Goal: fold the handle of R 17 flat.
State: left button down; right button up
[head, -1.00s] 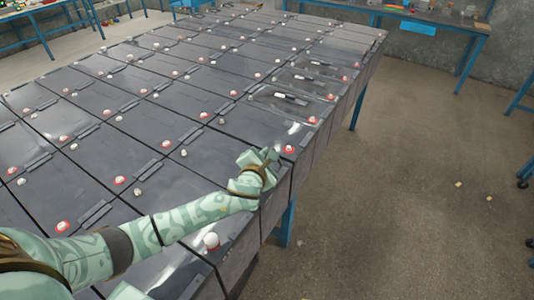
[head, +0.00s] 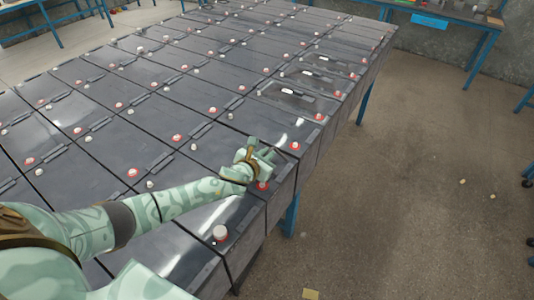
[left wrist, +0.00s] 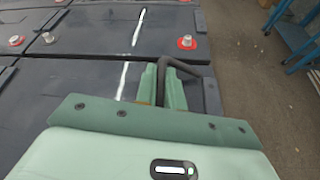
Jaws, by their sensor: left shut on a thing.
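My left gripper (head: 268,154) is over a dark battery near the right edge of the rows. In the left wrist view, the fingers (left wrist: 167,88) are shut on a dark bent handle (left wrist: 188,66). The handle stands up from the battery top and is not flat; its far part runs right from the fingers. The battery (left wrist: 90,90) has a dark, shiny top. No label R 17 can be read. A red-ringed terminal (head: 262,186) shows just below the gripper in the head view. My right gripper is not in view.
Neighbouring batteries stand close together with red-ringed and pale terminals (head: 295,146) sticking up. Batteries farther back carry pale bars (head: 291,91). The rows end at the right above a blue leg (head: 291,213). Open floor (head: 430,170) lies beyond.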

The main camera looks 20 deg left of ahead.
pick_arm(q)
jog(key=shift+d+f, duration=0.1)
jog(key=c, duration=1.5)
grip_release()
jog(key=shift+s, duration=0.1)
jog(key=shift+s+r, duration=0.3)
jog(key=shift+s, duration=0.05)
jog(key=p+v, duration=0.3)
jog(key=v, duration=1.2)
jog(key=shift+s, duration=0.25)
